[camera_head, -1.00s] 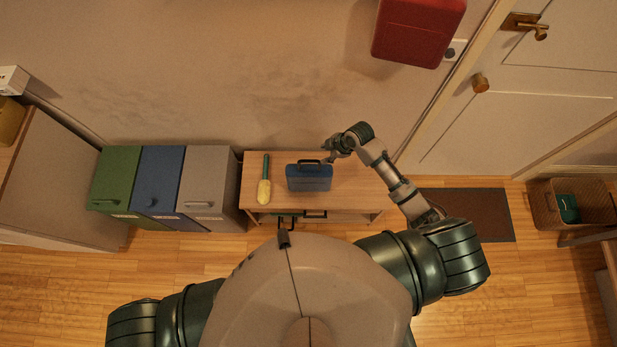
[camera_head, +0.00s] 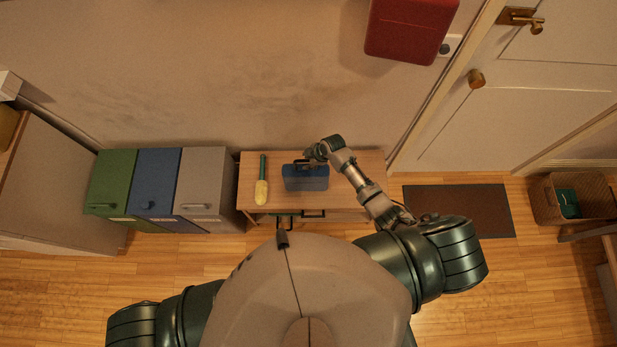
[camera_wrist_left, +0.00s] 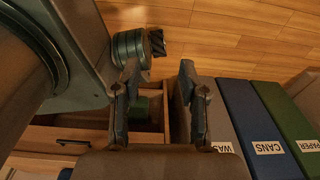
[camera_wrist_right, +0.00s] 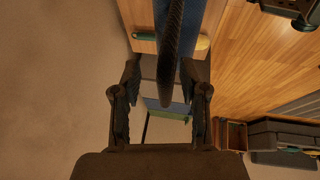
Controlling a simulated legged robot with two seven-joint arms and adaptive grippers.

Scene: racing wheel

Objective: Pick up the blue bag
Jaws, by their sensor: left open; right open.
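The blue bag (camera_head: 306,179) stands on the small wooden table, its dark handle on top. My right gripper (camera_head: 311,157) is at the handle, at the bag's far side. In the right wrist view the open right gripper (camera_wrist_right: 160,85) has the dark handle (camera_wrist_right: 170,45) running between its fingers, with blue bag body (camera_wrist_right: 197,18) partly hidden behind it. I cannot tell whether the fingers touch the handle. My left gripper (camera_wrist_left: 157,105) is open and empty in the left wrist view, over a partly open drawer; the head view mostly hides it behind my body.
A yellow brush with a green handle (camera_head: 262,185) lies left of the bag on the table (camera_head: 365,165). Green (camera_head: 110,180), blue (camera_head: 155,185) and grey (camera_head: 207,185) bins stand at the left. A red wall box (camera_head: 410,28) hangs above. A door mat (camera_head: 460,210) lies at the right.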

